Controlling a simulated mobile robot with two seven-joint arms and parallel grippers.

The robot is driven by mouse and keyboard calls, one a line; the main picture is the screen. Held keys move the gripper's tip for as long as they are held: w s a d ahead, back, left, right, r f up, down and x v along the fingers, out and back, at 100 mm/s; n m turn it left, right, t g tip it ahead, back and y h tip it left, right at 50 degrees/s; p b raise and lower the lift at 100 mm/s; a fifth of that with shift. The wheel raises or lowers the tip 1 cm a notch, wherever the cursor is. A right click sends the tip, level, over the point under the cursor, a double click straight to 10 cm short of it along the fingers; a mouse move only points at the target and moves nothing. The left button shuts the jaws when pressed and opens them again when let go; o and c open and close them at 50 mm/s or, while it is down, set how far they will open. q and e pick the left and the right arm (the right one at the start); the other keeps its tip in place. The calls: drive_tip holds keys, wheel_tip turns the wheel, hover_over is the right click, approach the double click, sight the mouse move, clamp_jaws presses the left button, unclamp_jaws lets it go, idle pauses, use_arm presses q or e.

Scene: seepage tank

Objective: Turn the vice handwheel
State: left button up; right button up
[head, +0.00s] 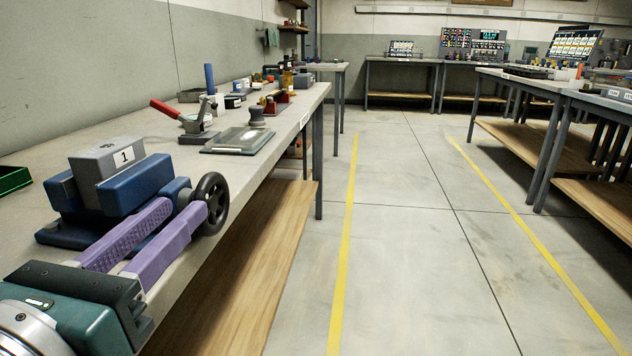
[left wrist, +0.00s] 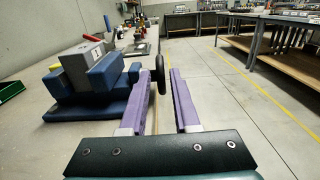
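The blue vice (head: 140,187) sits on the bench at the left, with a grey block (head: 107,158) marked "1" between its jaws. Its black handwheel (head: 214,190) is on the right side, near the bench's front edge. It shows almost edge-on in the left wrist view (left wrist: 160,75). My left gripper (head: 184,209) has two purple fingers, spread apart and pointing at the wheel. In the left wrist view the wheel appears near and between the fingertips (left wrist: 167,76). I cannot tell whether they touch it. My right gripper is out of view.
A red-handled clamp (head: 190,122) and a flat plate (head: 238,140) stand farther along the bench (head: 40,215). A green tray (head: 14,179) is at the left. The floor (head: 400,220) to the right is clear up to other tables.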

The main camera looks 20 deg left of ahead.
sight(198, 191)
use_arm(q)
drive_tip(key=x, duration=0.8)
drive_tip(key=shift+c, duration=0.2)
clamp_jaws()
